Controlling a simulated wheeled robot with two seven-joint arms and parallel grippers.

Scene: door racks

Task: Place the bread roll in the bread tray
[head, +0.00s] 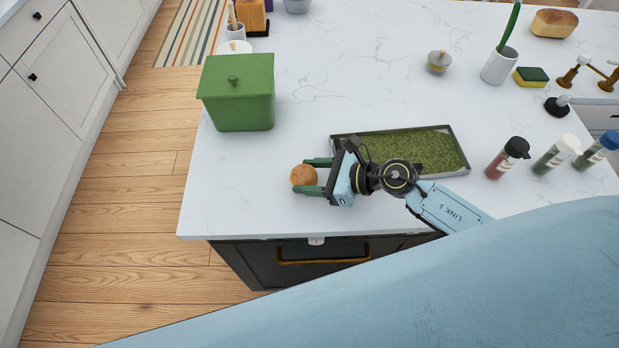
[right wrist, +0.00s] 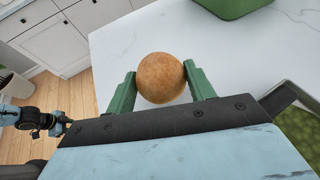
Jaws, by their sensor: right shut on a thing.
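The bread roll (head: 303,175) is round and golden brown. My right gripper (head: 308,176) is shut on it, with one green finger on each side. The roll (right wrist: 161,77) also sits between the fingers in the right wrist view. A shallow dark-rimmed tray (head: 466,160) with a speckled green bottom lies on the white counter, to the right of the roll. My right gripper and wrist cover its near left part. Part of my left arm shows small at the left edge of the right wrist view; its jaw opening is too small to tell.
A green lidded box (head: 236,92) stands on the counter (head: 330,80) behind and left of the roll. Several spice jars, among them a red one (head: 507,157), stand right of the tray. A white cup (head: 499,66) and sponge (head: 531,76) are further back. The counter's middle is clear.

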